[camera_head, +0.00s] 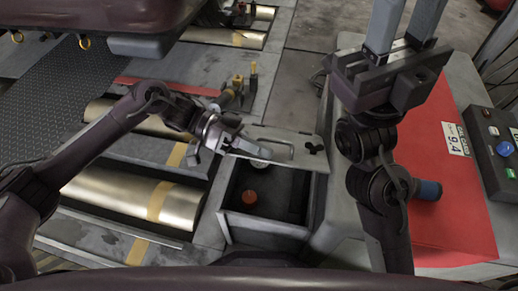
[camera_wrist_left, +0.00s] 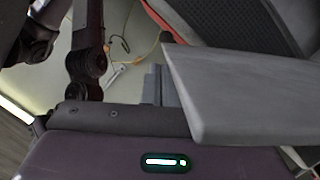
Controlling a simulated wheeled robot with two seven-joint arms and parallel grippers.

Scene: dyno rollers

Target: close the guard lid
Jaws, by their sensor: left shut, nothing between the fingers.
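The guard lid (camera_head: 262,141) is a flat grey plate with a raised handle shape, standing open at the far side of a dark, open-topped box (camera_head: 222,228). A round red part (camera_head: 250,197) shows inside the box. My left gripper (camera_head: 222,139) is shut and empty at the left end of the lid; I cannot tell whether it touches the lid. My right gripper (camera_head: 404,28) is right of the box, pointing away, its grey fingers apart and their tips cut off by the frame. In the left wrist view a large grey slab (camera_wrist_left: 235,95) is close by; I cannot tell what it is.
Brass-coloured rollers (camera_head: 125,195) lie to the left. A red sheet (camera_head: 440,190) and a control box with a blue button (camera_head: 504,148) are to the right. A yellow-topped fitting (camera_head: 253,75) stands behind the lid.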

